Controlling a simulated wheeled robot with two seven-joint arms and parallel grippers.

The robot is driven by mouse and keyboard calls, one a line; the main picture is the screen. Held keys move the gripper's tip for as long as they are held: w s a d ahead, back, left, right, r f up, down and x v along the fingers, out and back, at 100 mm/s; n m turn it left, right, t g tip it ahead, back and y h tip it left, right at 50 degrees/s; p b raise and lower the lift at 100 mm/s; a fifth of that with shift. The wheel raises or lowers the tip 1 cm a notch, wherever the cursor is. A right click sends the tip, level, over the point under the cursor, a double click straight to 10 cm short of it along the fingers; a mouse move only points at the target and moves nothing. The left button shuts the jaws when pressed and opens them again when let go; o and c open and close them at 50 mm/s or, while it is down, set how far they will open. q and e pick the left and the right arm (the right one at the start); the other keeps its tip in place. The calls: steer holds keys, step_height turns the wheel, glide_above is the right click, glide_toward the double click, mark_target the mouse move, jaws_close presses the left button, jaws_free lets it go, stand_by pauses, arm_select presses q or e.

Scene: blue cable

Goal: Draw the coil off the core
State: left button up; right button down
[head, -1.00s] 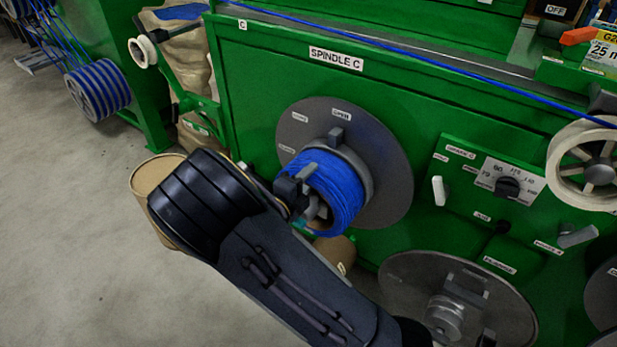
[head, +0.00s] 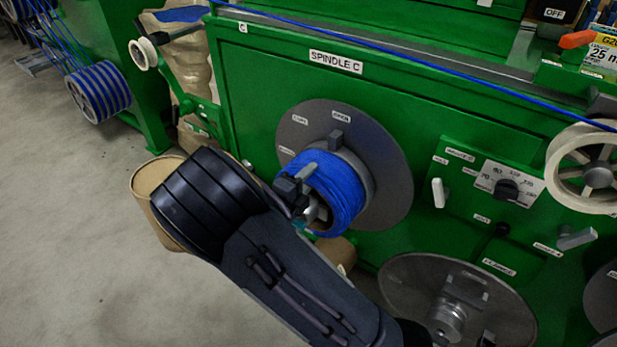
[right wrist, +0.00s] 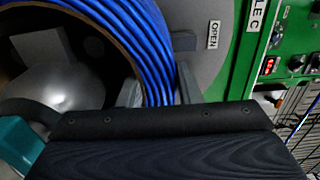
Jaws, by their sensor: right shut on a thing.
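The blue coil (head: 338,192) sits around the core (head: 317,210) on the grey spindle disc (head: 388,170) labelled for Spindle C. My right gripper (head: 304,186) is at the coil's near end, shut on its wall. In the right wrist view the coil's blue turns (right wrist: 152,45) pass between the two grey fingers (right wrist: 158,92), one inside the ring and one outside. The rounded metal core (right wrist: 70,85) shows inside the ring. The coil's far side is hidden against the disc. My left gripper is not in view.
A white-grey handle (head: 438,192) and a dial (head: 507,188) stand out to the right of the disc. A second metal disc (head: 405,275) is below. A brown drum (head: 150,200) stands behind my right arm. The floor at left is open.

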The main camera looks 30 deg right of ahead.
steer(key=shift+v, duration=0.95)
stand_by(1.2)
steer(key=v, duration=1.7)
steer(key=shift+a, duration=0.15)
stand_by(1.7)
steer(key=shift+r, duration=0.1)
